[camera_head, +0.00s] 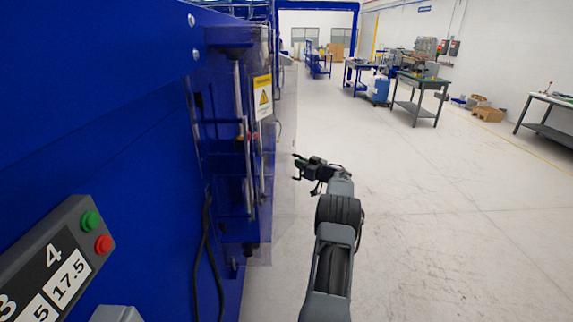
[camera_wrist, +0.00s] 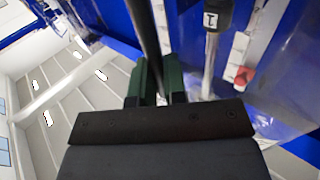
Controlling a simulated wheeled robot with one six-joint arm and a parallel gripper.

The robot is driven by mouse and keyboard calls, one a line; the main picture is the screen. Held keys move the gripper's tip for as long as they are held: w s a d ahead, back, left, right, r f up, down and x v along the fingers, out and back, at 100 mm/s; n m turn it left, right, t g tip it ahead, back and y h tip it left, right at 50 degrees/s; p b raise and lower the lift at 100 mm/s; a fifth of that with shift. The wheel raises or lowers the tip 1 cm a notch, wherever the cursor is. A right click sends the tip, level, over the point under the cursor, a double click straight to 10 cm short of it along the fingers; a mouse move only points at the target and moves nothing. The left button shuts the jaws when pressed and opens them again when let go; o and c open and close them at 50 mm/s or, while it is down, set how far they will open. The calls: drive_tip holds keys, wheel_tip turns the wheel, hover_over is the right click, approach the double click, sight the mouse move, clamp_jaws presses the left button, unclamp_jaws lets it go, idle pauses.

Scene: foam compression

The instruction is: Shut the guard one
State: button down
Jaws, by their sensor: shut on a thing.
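The guard (camera_head: 284,130) is a clear panel on the front of the blue machine, left of centre in the head view. A yellow warning sign (camera_head: 263,97) is on the machine's front near it. My gripper (camera_head: 297,168) is at the panel's right side. In the wrist view my gripper (camera_wrist: 155,78) has its two green fingers closed around a dark upright bar (camera_wrist: 143,30), which looks like the guard's handle. The palm hides the bar's lower part. I cannot tell how far open the guard is.
A grey control box with a green button (camera_head: 90,221) and red button (camera_head: 103,244) is at lower left. A dark cable (camera_head: 207,245) hangs on the machine. A rod with a label reading 1 (camera_wrist: 211,20) stands behind the bar. Floor to the right is clear; workbenches (camera_head: 418,80) stand far back.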

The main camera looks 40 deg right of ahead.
drive_tip(key=shift+w+d, duration=0.15)
drive_tip(key=shift+w, duration=0.2)
drive_tip(key=c, duration=1.5)
unclamp_jaws()
drive_tip(key=shift+s, duration=0.1)
drive_tip(key=s+b, duration=0.1)
drive_tip(key=s, duration=0.3)
drive_tip(key=s+d+b, duration=0.1)
drive_tip(key=s+b, duration=0.1)
drive_tip(key=s, duration=0.3)
drive_tip(key=s+b, duration=0.1)
drive_tip(key=s, duration=0.3)
drive_tip(key=shift+s+d, duration=0.15)
drive_tip(key=shift+s, duration=0.1)
